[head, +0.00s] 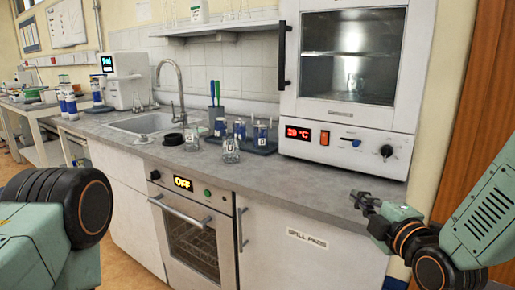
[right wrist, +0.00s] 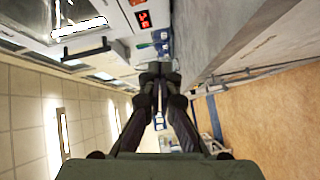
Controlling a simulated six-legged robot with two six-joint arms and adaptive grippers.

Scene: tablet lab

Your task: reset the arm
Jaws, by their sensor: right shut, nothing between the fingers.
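My right gripper (head: 362,202) is at the right of the head view, in front of the counter's front edge and below the white heated cabinet. Its fingers are shut and hold nothing. In the right wrist view the closed fingertips (right wrist: 157,72) meet near the picture's middle, with the counter edge to their right. The right arm comes in from the right edge. Of my left arm only a green and black link shows at the lower left of the head view; its gripper is out of the picture.
The grey counter (head: 290,182) holds a sink (head: 145,122), glass flasks (head: 230,150), a dark tray with blue-labelled bottles, and the white cabinet (head: 345,146) with a red display. Below is an oven (head: 192,240) reading OFF. The counter's front right part is bare.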

